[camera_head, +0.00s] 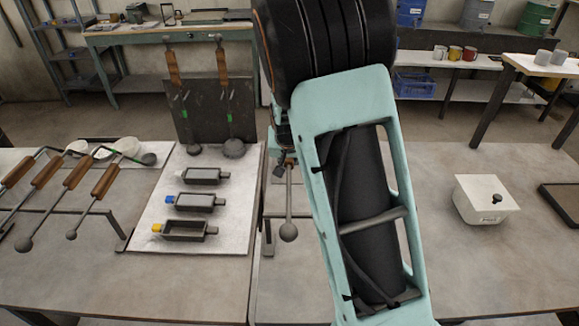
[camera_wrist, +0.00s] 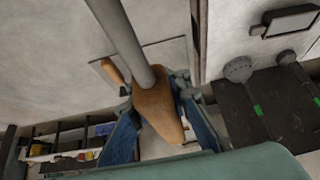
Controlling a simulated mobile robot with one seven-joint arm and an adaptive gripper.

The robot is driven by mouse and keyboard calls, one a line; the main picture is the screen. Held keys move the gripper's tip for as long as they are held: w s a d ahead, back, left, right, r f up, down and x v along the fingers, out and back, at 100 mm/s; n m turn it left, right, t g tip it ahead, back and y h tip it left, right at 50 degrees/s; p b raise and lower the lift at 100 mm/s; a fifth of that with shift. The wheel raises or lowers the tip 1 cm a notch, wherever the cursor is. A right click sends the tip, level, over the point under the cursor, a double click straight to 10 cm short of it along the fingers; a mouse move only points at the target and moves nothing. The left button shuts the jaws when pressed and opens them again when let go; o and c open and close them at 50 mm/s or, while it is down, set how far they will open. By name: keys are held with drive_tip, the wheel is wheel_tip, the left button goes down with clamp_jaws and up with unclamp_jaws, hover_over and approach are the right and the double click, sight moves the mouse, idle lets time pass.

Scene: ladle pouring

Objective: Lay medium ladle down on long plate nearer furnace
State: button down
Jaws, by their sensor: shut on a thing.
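My gripper (camera_wrist: 158,108) is shut on the brown wooden handle (camera_wrist: 157,98) of a ladle, with one blue finger on each side. In the wrist view its grey rod (camera_wrist: 118,35) runs to the top edge, its bowl out of frame. In the head view the rod and round bowl (camera_head: 288,232) show left of my arm, over the table's middle; I cannot tell how high. My arm hides most of the gripper there. A pale plate (camera_head: 222,232) bearing several moulds lies left of the ladle. I cannot tell which surface is the long plate or where the furnace is.
A rack (camera_head: 62,210) with several ladles stands at left. The table's front right is clear.

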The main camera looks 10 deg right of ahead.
sight(288, 169)
drive_tip(key=shift+w, duration=0.15)
wheel_tip(288, 169, down, 8)
drive_tip(key=b, duration=0.5)
idle(0.4)
drive_tip(key=shift+f+b, duration=0.25)
drive_tip(key=shift+b, duration=0.15)
idle(0.3)
drive_tip(key=c, duration=1.9)
unclamp_jaws()
drive_tip(key=shift+o, duration=0.8)
drive_tip(key=shift+s+f, duration=0.15)
drive_tip(key=shift+s, duration=0.1)
drive_tip(key=v, duration=1.2)
drive_tip(key=shift+w, duration=0.15)
wheel_tip(288, 169, up, 7)
drive_tip(key=p, duration=0.5)
drive_tip(key=shift+p, duration=0.3)
